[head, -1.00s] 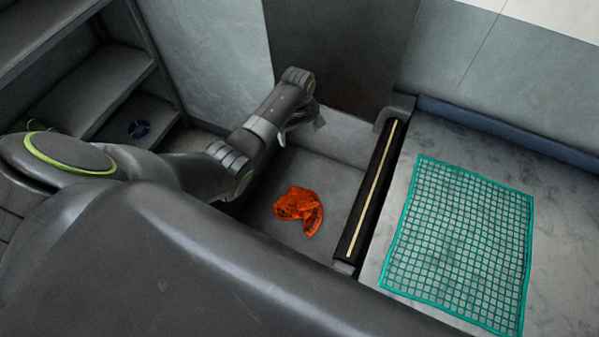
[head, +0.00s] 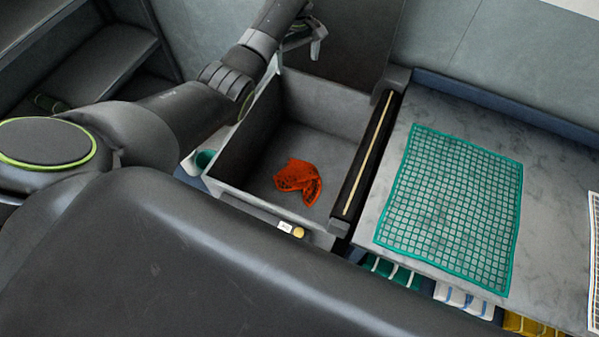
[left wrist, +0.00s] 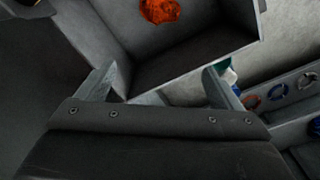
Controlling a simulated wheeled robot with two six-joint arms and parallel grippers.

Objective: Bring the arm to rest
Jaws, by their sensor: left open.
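My left arm comes in from the left of the head view and reaches over the far left side of a grey open bin. My left gripper (head: 312,42) is above the bin's far left rim, open and with nothing seen between its fingers. In the left wrist view its two fingers (left wrist: 160,88) stand wide apart, with the bin's wall beyond them. A crumpled orange net piece (head: 298,181) lies on the floor of the grey bin (head: 322,103), well apart from the gripper; it also shows in the left wrist view (left wrist: 159,10). My right gripper is not in view.
A green net (head: 452,200) lies flat on the grey table right of the bin. A black bar with a pale strip (head: 368,155) runs between them. Coloured bins (head: 463,299) sit under the table's front edge. Dark shelves (head: 110,70) stand at the left.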

